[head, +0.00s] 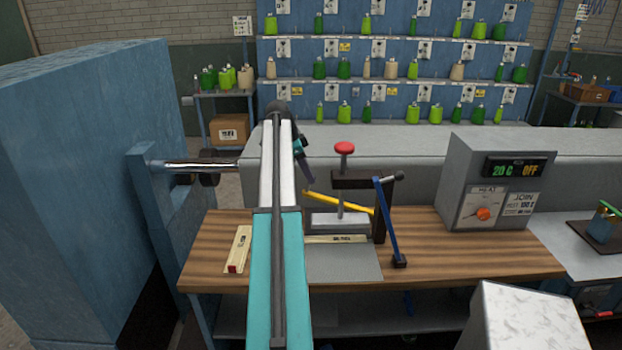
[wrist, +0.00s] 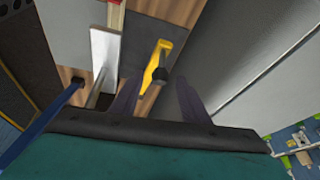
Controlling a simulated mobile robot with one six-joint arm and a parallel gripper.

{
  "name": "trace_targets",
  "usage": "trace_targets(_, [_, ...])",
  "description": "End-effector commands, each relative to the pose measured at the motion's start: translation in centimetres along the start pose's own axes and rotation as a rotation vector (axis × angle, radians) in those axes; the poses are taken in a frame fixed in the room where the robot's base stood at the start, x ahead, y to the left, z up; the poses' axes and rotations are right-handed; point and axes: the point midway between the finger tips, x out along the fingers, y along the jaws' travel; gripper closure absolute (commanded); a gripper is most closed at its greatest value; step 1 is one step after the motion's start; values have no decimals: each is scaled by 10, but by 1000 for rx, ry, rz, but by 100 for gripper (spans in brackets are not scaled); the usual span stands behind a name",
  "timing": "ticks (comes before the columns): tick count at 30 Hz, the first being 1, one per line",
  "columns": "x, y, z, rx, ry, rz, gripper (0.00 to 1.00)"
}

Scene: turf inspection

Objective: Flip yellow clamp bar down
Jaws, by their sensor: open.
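The yellow clamp bar (head: 338,202) slants across the small press on the wooden bench, its left end higher than its right in the head view. In the wrist view the yellow bar (wrist: 155,63) has a dark end piece and shows in line with the gap between my fingers. My gripper (head: 308,173) is open, just above and left of the bar's left end. In the wrist view my gripper (wrist: 157,98) has its two dark fingers apart; I see no clear contact with the bar. My arm hides part of the bench.
The press has a red knob (head: 344,148) and a blue lever (head: 387,215) at its right. A grey heater box (head: 490,185) reads 20 C, OFF. A pale strip (head: 239,248) lies at the bench's left. A large blue cabinet (head: 85,170) stands left.

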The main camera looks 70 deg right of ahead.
Motion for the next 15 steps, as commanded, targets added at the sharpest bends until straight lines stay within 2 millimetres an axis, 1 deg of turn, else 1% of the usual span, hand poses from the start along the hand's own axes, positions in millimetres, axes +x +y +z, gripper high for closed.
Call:
trace_targets(3, [14, 1, 0, -1, 0, 1, 58])
trace_targets(9, [34, 0, 0, -1, 0, 0, 58])
trace_targets(15, [43, 0, 0, 0, 0, -1, 58])
